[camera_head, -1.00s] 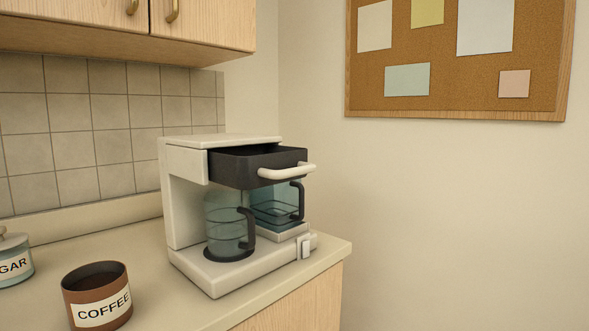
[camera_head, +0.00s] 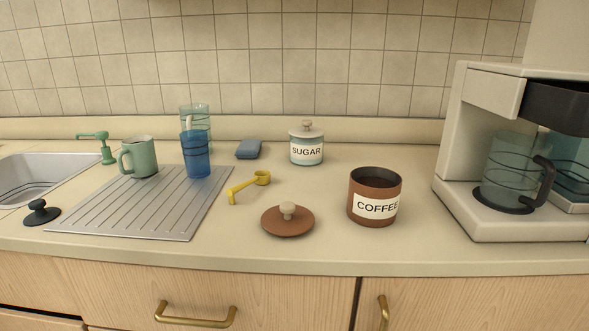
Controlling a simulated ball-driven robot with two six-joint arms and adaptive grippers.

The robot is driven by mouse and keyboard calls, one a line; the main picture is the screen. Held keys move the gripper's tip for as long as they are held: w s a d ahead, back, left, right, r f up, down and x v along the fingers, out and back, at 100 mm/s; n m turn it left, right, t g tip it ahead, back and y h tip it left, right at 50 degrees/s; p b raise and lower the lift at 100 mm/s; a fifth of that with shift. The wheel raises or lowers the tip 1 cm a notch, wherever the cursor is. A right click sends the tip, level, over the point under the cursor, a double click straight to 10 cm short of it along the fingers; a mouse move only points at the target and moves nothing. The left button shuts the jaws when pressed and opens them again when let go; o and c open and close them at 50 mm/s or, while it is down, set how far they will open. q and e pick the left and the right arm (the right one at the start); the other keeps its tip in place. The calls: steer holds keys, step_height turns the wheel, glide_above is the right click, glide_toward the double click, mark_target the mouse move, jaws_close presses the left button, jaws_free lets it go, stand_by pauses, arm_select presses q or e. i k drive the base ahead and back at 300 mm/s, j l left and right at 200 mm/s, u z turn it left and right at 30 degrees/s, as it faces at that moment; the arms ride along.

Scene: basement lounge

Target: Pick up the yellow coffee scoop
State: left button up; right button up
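The yellow coffee scoop (camera_head: 250,187) lies on the beige counter (camera_head: 330,240), between the grey drainboard and the brown lid. Its round bowl is at the upper right and its handle runs down to the left. Nothing covers it. The brown coffee canister (camera_head: 374,197) stands open to its right, with dark coffee inside. Neither of my grippers shows in the head view.
A brown lid (camera_head: 287,221) lies in front of the scoop. A sugar jar (camera_head: 307,146) and blue sponge (camera_head: 248,149) stand behind. A blue glass (camera_head: 196,156) and green mug (camera_head: 139,157) are on the drainboard (camera_head: 130,212). The coffee maker (camera_head: 455,150) is at right.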

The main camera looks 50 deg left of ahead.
mark_target(261, 178)
steer(key=u, duration=1.7)
